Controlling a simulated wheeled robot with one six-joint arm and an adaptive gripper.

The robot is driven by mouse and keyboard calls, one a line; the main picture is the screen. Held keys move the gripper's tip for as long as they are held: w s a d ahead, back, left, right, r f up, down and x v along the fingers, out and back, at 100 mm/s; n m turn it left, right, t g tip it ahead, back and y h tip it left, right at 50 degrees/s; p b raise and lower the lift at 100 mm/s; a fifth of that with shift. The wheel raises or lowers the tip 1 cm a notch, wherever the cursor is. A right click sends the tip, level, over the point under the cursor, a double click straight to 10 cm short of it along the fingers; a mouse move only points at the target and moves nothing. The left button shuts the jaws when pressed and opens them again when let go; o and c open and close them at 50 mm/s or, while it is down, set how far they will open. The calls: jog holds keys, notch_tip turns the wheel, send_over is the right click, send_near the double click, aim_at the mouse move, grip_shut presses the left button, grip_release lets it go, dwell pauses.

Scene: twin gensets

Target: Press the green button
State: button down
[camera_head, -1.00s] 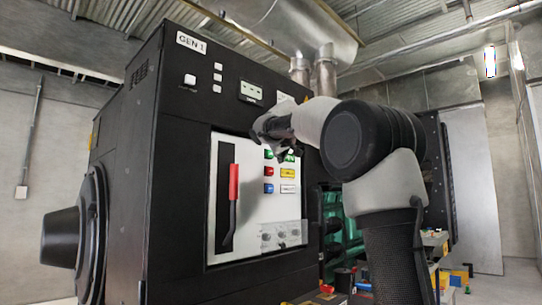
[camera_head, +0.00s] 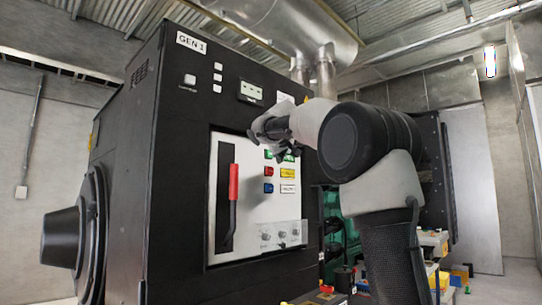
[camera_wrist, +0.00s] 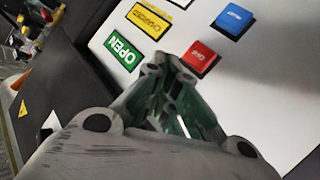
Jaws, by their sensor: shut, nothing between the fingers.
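The green button (camera_head: 268,154) is the top one in a column on the white panel of the GEN 1 cabinet. In the wrist view my gripper (camera_wrist: 160,62) covers most of it, and green shows through gaps between the finger links. My gripper (camera_head: 287,152) is shut and empty, close in front of the panel by the upper buttons. Whether the tips touch the button cannot be told. The green OPEN label (camera_wrist: 123,52) lies just left of the fingertips in the wrist view. The red button (camera_wrist: 200,58) is just to their right.
The blue button (camera_wrist: 234,20) lies beyond the red one. A yellow label (camera_head: 288,173) is beside the red button. A red lever handle (camera_head: 233,182) stands out on the panel's left. Knobs (camera_head: 280,236) sit low on the panel. The cabinet (camera_head: 178,160) fills the left side.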

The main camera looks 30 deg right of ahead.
jog(key=shift+w+a, duration=0.2)
jog(key=shift+w, duration=0.35)
dwell(0.8)
jog(key=shift+s, duration=0.1)
jog(key=shift+s+d, duration=0.3)
jog(key=shift+s, duration=0.45)
jog(key=s, duration=0.1)
jog(key=s+d, duration=0.1)
jog(key=s, duration=0.2)
jog(key=shift+s+d, duration=0.35)
dwell(0.8)
